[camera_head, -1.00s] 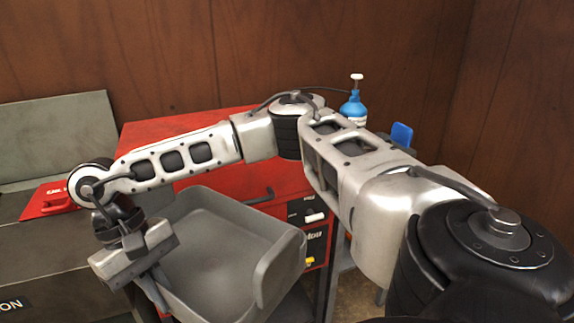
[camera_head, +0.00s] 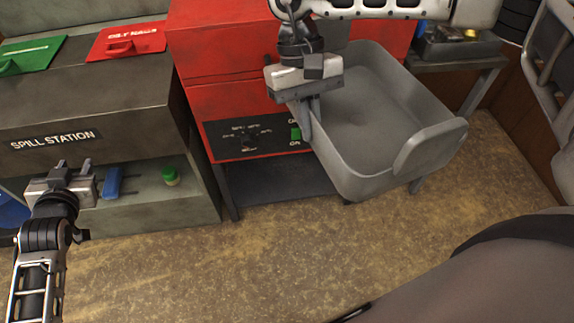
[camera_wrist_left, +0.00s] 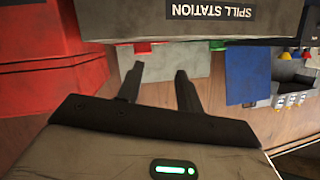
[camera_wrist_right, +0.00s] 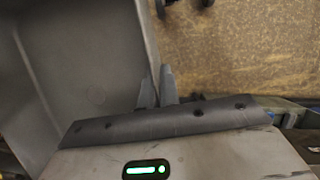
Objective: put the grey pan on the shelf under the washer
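The grey pan (camera_head: 372,118) hangs in the air, roughly level, in front of the right part of the red washer (camera_head: 222,103). My right gripper (camera_head: 306,118) is shut on the pan's left wall. In the right wrist view the pan (camera_wrist_right: 75,85) fills the left side, beside the nearly closed fingertips (camera_wrist_right: 157,88). The dark shelf (camera_head: 278,182) under the washer looks empty, low between the washer's legs; its right end is partly hidden by the pan. My left gripper (camera_head: 74,168) is open and empty, in front of the spill station at left, and shows open in its wrist view (camera_wrist_left: 160,82).
The grey spill station (camera_head: 110,115) stands left of the washer, with a blue item (camera_head: 112,182) and a green-capped container (camera_head: 171,176) on its lower ledge. A small bench (camera_head: 455,70) stands behind the pan at right. The floor (camera_head: 270,250) in front is clear.

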